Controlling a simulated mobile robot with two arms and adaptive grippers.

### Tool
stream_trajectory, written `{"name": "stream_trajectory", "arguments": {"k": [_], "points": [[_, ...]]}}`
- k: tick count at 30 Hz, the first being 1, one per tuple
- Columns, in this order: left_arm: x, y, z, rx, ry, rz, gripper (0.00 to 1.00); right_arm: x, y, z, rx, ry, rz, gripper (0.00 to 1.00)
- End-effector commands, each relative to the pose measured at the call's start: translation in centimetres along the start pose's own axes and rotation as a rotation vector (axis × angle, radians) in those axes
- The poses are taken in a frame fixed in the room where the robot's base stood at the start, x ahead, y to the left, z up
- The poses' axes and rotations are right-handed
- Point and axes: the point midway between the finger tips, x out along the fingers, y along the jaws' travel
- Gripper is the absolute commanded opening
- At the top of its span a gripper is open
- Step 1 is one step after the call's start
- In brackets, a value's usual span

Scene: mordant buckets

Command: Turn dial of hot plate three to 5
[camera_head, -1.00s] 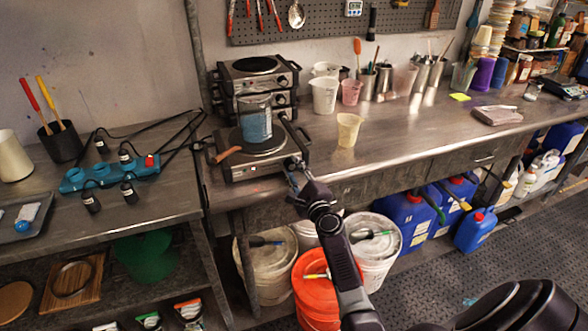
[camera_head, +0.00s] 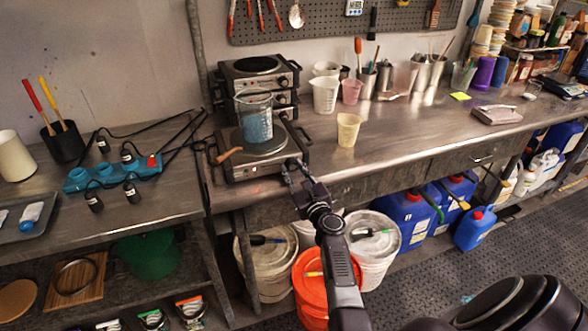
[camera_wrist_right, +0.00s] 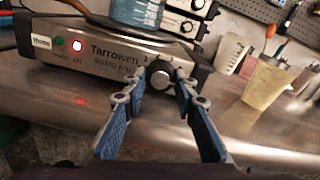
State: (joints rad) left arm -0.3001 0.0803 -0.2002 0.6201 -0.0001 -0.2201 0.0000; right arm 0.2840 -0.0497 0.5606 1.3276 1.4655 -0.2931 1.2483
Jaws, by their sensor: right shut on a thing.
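The hot plate marked "three" (camera_wrist_right: 41,42) has a silver front panel and a round dial (camera_wrist_right: 160,75) at the right of that panel. In the head view the hot plate (camera_head: 240,171) stands at the bench's front edge, with a beaker of blue liquid (camera_head: 258,127) on top. My right gripper (camera_wrist_right: 160,88) has its two fingers on either side of the dial, shut on it. In the head view my right gripper (camera_head: 291,166) reaches the panel's right end from the front. The dial's number setting is not readable. My left gripper is out of view.
A stack of other hot plates (camera_head: 262,82) stands behind. A wooden-handled tool (camera_head: 229,154) lies at the hot plate's left. A yellowish cup (camera_head: 348,130) stands to the right. Buckets, including an orange one (camera_head: 311,290), stand below the bench edge near my arm.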

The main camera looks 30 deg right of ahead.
Motion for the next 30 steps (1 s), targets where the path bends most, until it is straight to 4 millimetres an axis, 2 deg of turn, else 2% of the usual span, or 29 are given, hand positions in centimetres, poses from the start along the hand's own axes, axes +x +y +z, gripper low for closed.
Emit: {"name": "stream_trajectory", "arguments": {"k": [19, 20, 21, 24, 30], "points": [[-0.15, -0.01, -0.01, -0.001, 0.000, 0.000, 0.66, -0.06, 0.12, -0.22, 0.055, 0.003, 0.001, 0.02], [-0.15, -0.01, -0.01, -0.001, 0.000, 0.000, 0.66, -0.06, 0.11, -0.22, 0.055, 0.003, 0.001, 0.27], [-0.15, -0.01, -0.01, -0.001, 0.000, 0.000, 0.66, -0.06, 0.11, -0.22, 0.055, 0.003, 0.001, 0.31], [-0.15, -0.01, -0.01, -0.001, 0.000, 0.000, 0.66, -0.05, 0.09, -0.17, 0.054, 0.003, 0.001, 0.42], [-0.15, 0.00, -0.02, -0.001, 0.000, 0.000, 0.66, -0.02, 0.05, -0.09, 0.053, 0.001, 0.000, 0.44]]}}
